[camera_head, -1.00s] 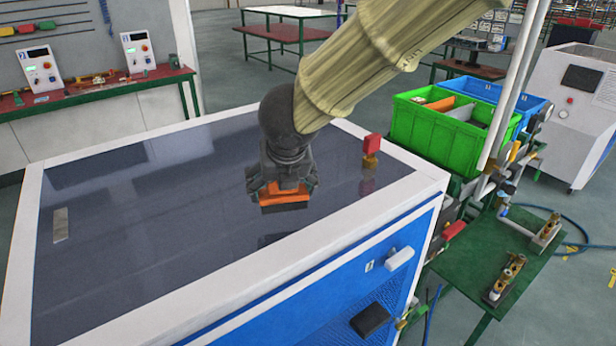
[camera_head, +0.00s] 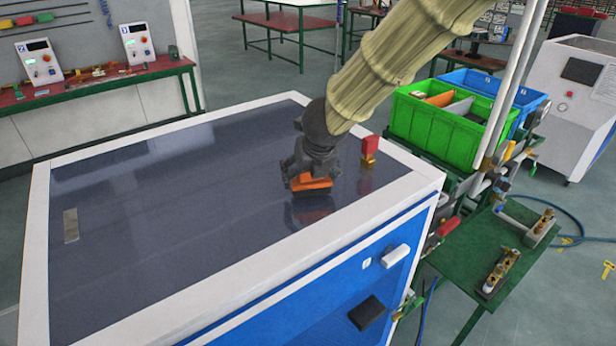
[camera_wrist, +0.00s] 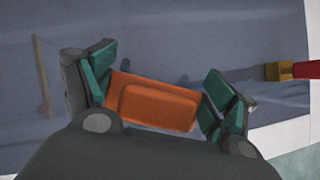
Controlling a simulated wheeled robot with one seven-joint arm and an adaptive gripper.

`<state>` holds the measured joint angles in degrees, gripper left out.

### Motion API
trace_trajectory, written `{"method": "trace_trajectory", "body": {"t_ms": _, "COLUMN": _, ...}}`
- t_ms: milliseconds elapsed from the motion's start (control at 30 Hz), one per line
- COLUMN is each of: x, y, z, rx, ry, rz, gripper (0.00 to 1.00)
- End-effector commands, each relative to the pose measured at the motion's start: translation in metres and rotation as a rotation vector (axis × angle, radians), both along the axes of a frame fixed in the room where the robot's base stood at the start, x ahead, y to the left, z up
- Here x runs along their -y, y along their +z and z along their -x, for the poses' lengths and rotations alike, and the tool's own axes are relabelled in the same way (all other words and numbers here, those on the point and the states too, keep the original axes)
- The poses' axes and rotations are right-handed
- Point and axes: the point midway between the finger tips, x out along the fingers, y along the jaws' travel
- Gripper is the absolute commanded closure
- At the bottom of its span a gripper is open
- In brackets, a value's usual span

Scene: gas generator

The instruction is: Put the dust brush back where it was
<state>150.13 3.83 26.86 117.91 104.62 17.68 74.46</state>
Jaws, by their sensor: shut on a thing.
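The dust brush has an orange body (camera_head: 311,182) and a dark lower part. My gripper (camera_head: 312,177) is shut on it and holds it over the dark glossy top of the blue-and-white cabinet (camera_head: 180,200). The brush seems a little above that top, with its reflection below; the exact gap is hard to tell. In the wrist view the orange brush (camera_wrist: 155,103) lies between the green-padded fingers (camera_wrist: 155,95), slightly tilted. Its bristles are hidden there.
A red and brass fitting (camera_head: 369,150) stands on the cabinet top just right of my gripper. A flat metal strip (camera_head: 71,226) lies at the left. A green bin (camera_head: 430,135) and a blue bin stand beyond the right edge.

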Motion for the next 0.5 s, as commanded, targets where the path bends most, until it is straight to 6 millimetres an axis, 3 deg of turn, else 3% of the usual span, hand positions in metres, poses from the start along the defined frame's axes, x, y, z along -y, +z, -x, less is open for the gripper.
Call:
{"method": "trace_trajectory", "body": {"t_ms": 200, "x": -0.0002, "y": -0.0117, "z": 0.0000, "rx": 0.000, "ry": 0.000, "rz": 0.001, "gripper": 0.34}}
{"method": "trace_trajectory", "body": {"t_ms": 467, "x": -0.0002, "y": -0.0132, "z": 0.0002, "rx": 0.000, "ry": 0.001, "rz": -0.001, "gripper": 0.34}}
{"method": "trace_trajectory", "body": {"t_ms": 500, "x": -0.0002, "y": -0.0133, "z": 0.0002, "rx": 0.000, "ry": 0.001, "rz": -0.001, "gripper": 0.11}}
